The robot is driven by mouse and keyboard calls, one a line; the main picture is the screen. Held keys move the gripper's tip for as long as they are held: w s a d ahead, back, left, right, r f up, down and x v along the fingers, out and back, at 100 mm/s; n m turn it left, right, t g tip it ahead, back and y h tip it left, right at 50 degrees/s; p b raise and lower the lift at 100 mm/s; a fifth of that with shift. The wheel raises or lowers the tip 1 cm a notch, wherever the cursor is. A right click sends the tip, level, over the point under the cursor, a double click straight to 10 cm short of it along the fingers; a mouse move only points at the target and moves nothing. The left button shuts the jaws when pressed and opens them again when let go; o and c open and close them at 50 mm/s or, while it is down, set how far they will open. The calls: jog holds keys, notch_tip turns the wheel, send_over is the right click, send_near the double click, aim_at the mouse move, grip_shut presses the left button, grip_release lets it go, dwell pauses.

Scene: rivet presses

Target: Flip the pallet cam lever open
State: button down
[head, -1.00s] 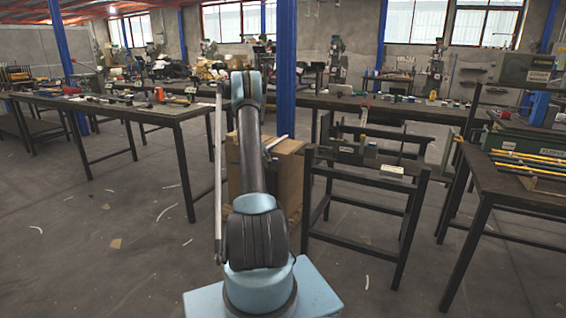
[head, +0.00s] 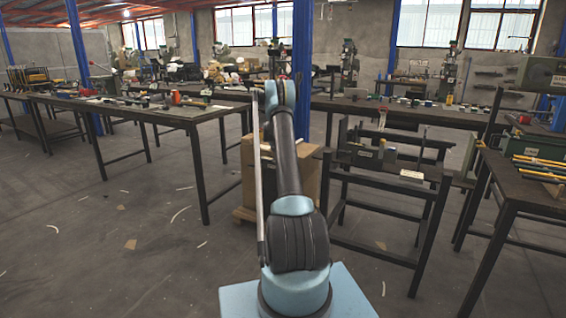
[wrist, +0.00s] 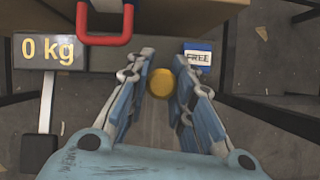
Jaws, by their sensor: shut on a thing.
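In the wrist view my gripper (wrist: 163,77) has a finger on each side of a yellow round knob (wrist: 161,82), and it is shut on this knob. A grey plate or bar runs below the knob between the fingers. Whether the knob belongs to the pallet cam lever I cannot tell. A blue and white block marked FREE (wrist: 198,53) is just to the upper right of the fingers. In the head view my arm hides the gripper and the knob.
A "0 kg" sign (wrist: 50,52) and a red U-shaped handle (wrist: 104,38) lie left of my fingers. In the head view a cardboard box (head: 307,178) stands behind my arm. A black stand (head: 388,173) is right of it, a long table (head: 190,119) left.

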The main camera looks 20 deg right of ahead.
jog(key=shift+w+d+r, duration=0.1)
jog(key=shift+w+d, duration=0.05)
jog(key=c, duration=1.5)
grip_release()
jog(key=shift+o, duration=0.7)
jog(key=v, duration=0.7)
jog(key=shift+a+r, duration=0.2)
jog(key=shift+r, duration=0.1)
jog(key=shift+r, duration=0.1)
